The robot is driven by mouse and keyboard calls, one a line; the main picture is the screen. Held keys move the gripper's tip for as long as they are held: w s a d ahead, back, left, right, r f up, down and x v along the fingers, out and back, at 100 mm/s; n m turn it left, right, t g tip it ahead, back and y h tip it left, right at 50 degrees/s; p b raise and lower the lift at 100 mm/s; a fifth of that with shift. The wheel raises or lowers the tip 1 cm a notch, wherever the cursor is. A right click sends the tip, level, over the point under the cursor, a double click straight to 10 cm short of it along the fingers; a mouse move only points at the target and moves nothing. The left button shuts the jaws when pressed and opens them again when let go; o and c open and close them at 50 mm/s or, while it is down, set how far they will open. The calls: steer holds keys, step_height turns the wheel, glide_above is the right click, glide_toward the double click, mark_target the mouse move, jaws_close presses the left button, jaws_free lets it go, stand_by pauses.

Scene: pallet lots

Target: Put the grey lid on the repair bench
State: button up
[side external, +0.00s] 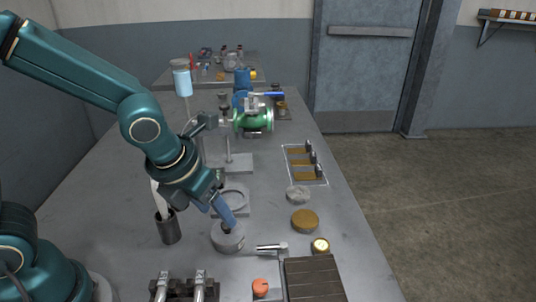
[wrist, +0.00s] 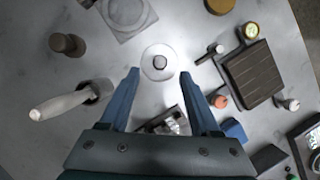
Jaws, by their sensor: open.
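The grey lid (side external: 226,241), a round disc with a small dark knob, lies flat on the grey table. It also shows in the wrist view (wrist: 150,70), just beyond and between my fingertips. My gripper (side external: 229,223) is open and points down at the lid, with a blue finger close to the knob in the side view. The wrist view shows both fingers of my gripper (wrist: 160,74) spread with nothing held; I cannot tell if they touch the lid. A dark slatted platform (side external: 312,278) stands at the front right; I cannot tell whether it or the table is the repair bench.
A square plate with a ring (side external: 235,198) lies behind the lid. A dark cup (side external: 168,228) with a pale handle stands left. A metal rod (side external: 272,247), brown disc (side external: 305,220), gauge (side external: 320,245) and orange knob (side external: 260,287) lie right. A green valve (side external: 252,119) stands farther back.

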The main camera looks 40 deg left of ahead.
mark_target(225, 225)
steer(key=shift+x, duration=2.6)
jaws_close()
